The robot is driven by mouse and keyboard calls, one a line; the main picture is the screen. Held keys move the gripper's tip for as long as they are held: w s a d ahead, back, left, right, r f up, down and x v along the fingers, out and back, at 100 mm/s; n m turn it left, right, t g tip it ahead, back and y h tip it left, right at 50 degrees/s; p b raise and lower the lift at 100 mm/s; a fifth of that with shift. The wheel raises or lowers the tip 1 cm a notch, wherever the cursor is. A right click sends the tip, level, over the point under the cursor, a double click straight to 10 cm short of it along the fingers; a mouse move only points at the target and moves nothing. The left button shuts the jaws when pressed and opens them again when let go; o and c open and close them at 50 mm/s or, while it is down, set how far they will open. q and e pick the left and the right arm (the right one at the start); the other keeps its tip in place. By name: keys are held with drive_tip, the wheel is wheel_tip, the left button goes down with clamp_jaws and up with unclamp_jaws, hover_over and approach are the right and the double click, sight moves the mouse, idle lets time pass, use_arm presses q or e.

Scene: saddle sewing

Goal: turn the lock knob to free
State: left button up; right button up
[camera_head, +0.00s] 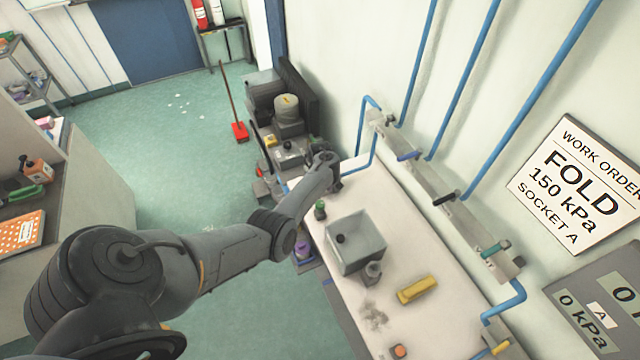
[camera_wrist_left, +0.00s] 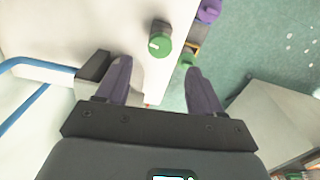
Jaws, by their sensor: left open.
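A round green knob (camera_wrist_left: 160,45) with a white line across its face stands on a dark base at the edge of the white table in the left wrist view. It also shows in the head view as a small green-and-dark knob (camera_head: 320,210) at the table's left edge. No lettering on it is readable. My left gripper (camera_wrist_left: 160,88) is open and empty, its two dark fingers spread on either side of the knob's line and apart from it. In the head view my left gripper (camera_head: 333,175) hangs near the table's far end, behind the knob. My right gripper is not in view.
A grey bin (camera_head: 356,243), a small grey jar (camera_head: 372,273) and a yellow block (camera_head: 416,289) stand on the table (camera_head: 440,325). A metal rail (camera_head: 440,190) with valves and blue pipes runs along the wall. A purple item (camera_wrist_left: 208,10) lies beyond the table edge.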

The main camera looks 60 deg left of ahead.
use_arm(q)
drive_tip(key=shift+r, duration=1.25)
